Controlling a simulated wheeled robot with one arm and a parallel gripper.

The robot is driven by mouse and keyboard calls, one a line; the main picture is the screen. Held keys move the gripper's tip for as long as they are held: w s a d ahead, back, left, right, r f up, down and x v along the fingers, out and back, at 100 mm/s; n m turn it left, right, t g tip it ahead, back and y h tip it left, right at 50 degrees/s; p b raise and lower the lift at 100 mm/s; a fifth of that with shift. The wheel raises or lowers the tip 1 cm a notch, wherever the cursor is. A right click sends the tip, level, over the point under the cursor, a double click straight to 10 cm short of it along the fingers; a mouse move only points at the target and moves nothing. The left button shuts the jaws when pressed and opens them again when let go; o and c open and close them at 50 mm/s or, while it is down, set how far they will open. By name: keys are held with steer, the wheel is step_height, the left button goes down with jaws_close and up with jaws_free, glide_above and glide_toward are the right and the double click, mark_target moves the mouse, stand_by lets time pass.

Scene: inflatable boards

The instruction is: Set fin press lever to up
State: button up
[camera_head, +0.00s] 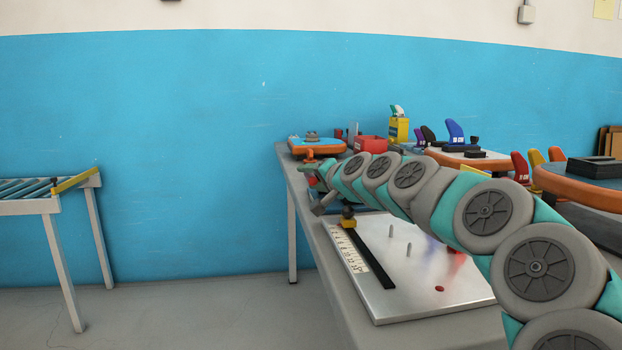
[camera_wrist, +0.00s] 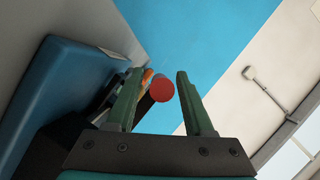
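The lever's round red knob (camera_wrist: 162,90) shows in the wrist view, between my gripper's two green fingers or just beyond them; I cannot tell the depth. A dark bar (camera_wrist: 146,106) runs down-left from the knob, partly hidden by the left finger. My gripper (camera_wrist: 156,92) is open, with a clear gap on the right side of the knob. A blue body (camera_wrist: 62,88), probably the press, fills the left of the wrist view.
A metal plate (camera_head: 430,287) with a ruler, two pegs and a yellow stop (camera_head: 348,221) lies on the bench (camera_head: 343,306) below my arm. Behind are an orange-edged board (camera_head: 316,146), a red bin (camera_head: 371,145) and several fins. A roller stand (camera_head: 48,205) is left; floor between is clear.

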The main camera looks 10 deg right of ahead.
jaws_close()
stand_by(1.2)
